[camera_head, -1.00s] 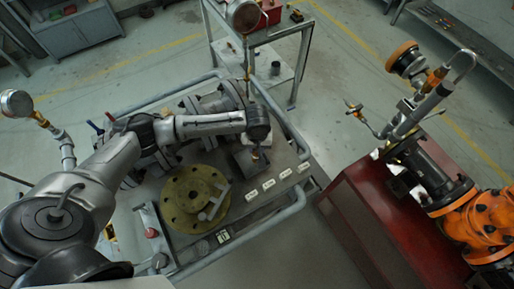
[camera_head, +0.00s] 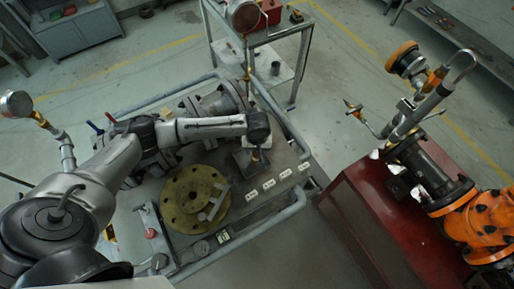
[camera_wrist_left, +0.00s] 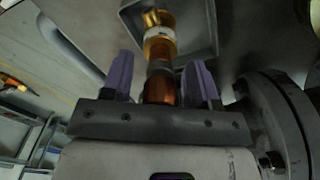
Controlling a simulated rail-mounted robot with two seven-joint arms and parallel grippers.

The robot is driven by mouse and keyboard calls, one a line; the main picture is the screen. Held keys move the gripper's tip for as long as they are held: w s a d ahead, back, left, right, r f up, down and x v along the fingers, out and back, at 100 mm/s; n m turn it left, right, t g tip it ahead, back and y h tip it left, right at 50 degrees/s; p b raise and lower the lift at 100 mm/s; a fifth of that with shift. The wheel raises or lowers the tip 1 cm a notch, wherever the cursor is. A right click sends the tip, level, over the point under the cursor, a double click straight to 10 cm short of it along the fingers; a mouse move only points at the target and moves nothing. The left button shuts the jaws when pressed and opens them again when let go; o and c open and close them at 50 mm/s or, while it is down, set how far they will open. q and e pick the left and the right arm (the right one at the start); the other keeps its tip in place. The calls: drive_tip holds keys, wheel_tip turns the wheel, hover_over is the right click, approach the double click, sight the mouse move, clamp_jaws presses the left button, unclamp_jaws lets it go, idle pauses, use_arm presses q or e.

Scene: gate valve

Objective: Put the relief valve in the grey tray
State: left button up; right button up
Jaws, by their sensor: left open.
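The relief valve (camera_wrist_left: 160,50) is a brass and copper-coloured cylinder with a white band. In the left wrist view it lies between the two purple fingers of my left gripper (camera_wrist_left: 160,80), which is open, with gaps beside the valve. The valve's far end reaches over the grey tray (camera_wrist_left: 207,47), a square shallow tray; whether it touches the tray floor I cannot tell. In the head view the grey tray (camera_head: 241,163) sits on the cart, and my left gripper (camera_head: 257,148) points down over it, with the wrist hiding most of the fingers. My right gripper is not in view.
A yellow-green round flange (camera_head: 183,203) lies left of the tray on the cart. A large grey flanged valve body (camera_head: 222,103) stands behind it. Several white labels (camera_head: 268,184) run along the right side. A red cabinet (camera_head: 360,230) stands farther right.

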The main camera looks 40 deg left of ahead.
use_arm(q)
drive_tip(key=shift+r, duration=0.1)
wheel_tip(320, 180, up, 12)
drive_tip(key=shift+p, duration=0.8)
